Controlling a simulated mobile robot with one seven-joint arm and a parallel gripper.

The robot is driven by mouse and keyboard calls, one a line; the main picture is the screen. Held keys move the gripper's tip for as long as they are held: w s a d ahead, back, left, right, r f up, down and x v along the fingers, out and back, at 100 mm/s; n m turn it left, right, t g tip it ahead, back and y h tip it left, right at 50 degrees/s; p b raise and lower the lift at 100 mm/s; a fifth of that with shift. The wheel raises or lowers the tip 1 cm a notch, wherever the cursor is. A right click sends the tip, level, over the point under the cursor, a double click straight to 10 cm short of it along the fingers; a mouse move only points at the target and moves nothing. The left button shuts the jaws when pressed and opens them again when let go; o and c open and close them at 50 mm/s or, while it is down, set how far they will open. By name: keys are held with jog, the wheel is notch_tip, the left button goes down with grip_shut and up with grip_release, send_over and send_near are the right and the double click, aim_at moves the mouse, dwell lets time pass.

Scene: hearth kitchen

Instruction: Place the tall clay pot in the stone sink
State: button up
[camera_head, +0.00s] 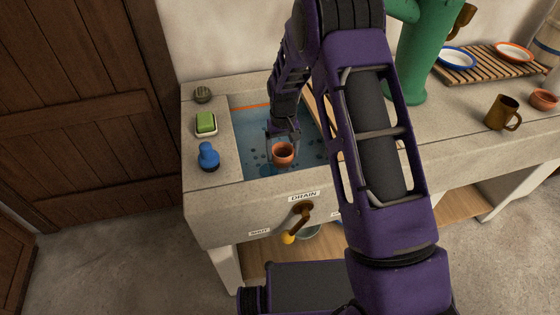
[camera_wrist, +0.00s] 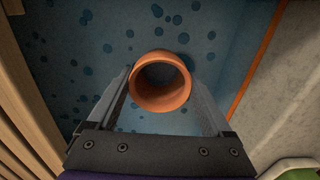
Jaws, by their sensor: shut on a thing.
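The tall clay pot (camera_head: 284,154) is orange-brown and round-mouthed, in the opening of the stone sink (camera_head: 250,170) in the head view. In the wrist view the pot (camera_wrist: 162,102) shows its rim and dark inside, between the two fingers. My gripper (camera_head: 283,143) is shut on the pot and points down into the sink. The sink's blue, dark-spotted bottom (camera_wrist: 75,50) lies beneath the pot. I cannot tell whether the pot touches it.
A green sponge (camera_head: 206,122), a blue object (camera_head: 208,157) and a round grey-green thing (camera_head: 203,94) stand on the left ledge. A wooden slatted piece (camera_wrist: 30,95) borders the sink on one side. A green pump (camera_head: 424,55) and a brown mug (camera_head: 503,113) stand to the right.

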aim_at(283, 163)
jog(key=shift+f, duration=2.6)
jog(key=shift+f, duration=0.1)
jog(key=o, duration=1.3)
notch_tip(283, 163, up, 12)
jog(key=shift+p, duration=0.3)
